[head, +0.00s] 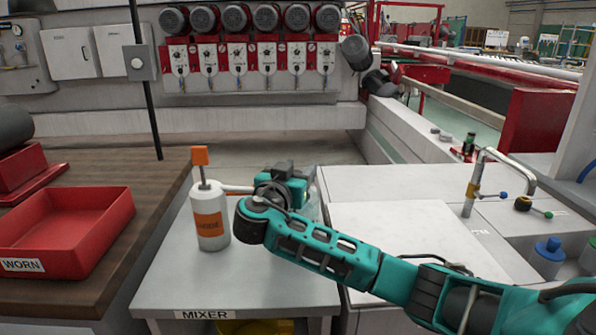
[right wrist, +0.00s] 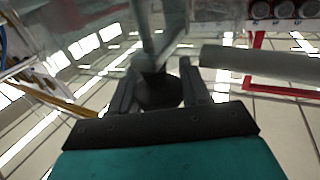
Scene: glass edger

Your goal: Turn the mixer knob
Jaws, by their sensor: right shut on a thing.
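The mixer stand (head: 165,285) is a light grey table with a "MIXER" label on its front edge. My right arm reaches over it from the right, and its wrist hides the fingers in the head view. In the right wrist view my right gripper (right wrist: 160,80) has its two dark fingers on either side of a dark round knob (right wrist: 158,92), shut on it. The knob is hidden in the head view behind my wrist. My left gripper is in neither view.
A white bottle (head: 209,220) with an orange label and orange top stands on the mixer stand, just left of my right wrist. A red "WORN" tray (head: 100,215) sits on the wooden bench (head: 165,178) at left. A sink tap (head: 470,185) stands at right.

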